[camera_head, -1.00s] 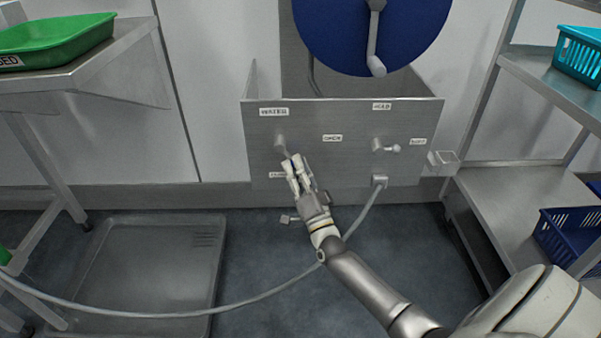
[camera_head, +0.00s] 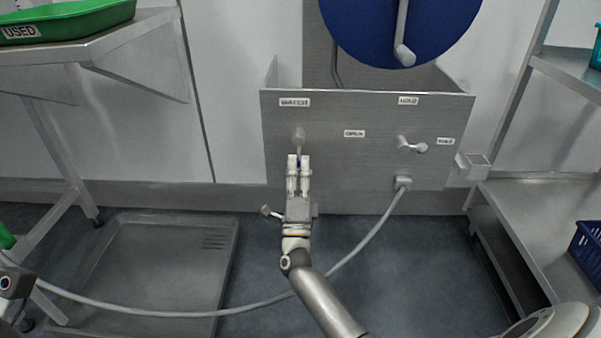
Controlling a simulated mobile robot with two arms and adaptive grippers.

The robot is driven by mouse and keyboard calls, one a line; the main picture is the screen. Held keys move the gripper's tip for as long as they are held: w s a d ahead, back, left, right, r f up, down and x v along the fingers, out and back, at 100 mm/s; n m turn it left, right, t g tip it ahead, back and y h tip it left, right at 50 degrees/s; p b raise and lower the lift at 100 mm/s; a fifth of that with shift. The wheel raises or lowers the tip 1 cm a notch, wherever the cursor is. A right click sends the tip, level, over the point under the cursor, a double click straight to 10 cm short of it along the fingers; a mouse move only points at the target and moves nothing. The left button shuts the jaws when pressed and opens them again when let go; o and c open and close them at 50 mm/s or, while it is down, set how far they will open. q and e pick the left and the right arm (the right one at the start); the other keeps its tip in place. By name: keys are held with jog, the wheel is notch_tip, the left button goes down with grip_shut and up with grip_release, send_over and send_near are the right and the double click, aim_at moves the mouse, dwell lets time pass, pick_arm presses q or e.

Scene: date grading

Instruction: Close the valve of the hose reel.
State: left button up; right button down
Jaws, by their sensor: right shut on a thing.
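The hose reel's blue drum (camera_head: 400,30) hangs over a grey metal panel (camera_head: 345,170). The water valve (camera_head: 298,135) is at the panel's left, under a label reading WATER. Its lever points down to my right gripper (camera_head: 299,160), whose fingers are shut on the lever's lower end. The fingers hide that end and the panel behind them. A label reading OPEN (camera_head: 354,133) is to the valve's right. A second lever (camera_head: 412,146) under HOLD points right. My left gripper is not in view; only a piece of arm shows at the left edge.
A grey hose (camera_head: 350,258) runs from the panel's outlet (camera_head: 403,182) across the floor to the left. A shallow floor tray (camera_head: 150,270) lies at the left. A steel table with a green tray (camera_head: 70,20) stands left, shelves (camera_head: 560,215) right.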

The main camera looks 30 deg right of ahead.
jog(key=shift+a+r, duration=0.15)
jog(key=shift+r, duration=0.1)
jog(key=c, duration=1.1)
grip_release()
jog(key=shift+s+f, duration=0.1)
jog(key=shift+f, duration=0.05)
jog(key=v, duration=1.1)
jog(key=shift+s+a+f, duration=0.2)
jog(key=shift+s+a, duration=0.05)
jog(key=shift+s, duration=0.05)
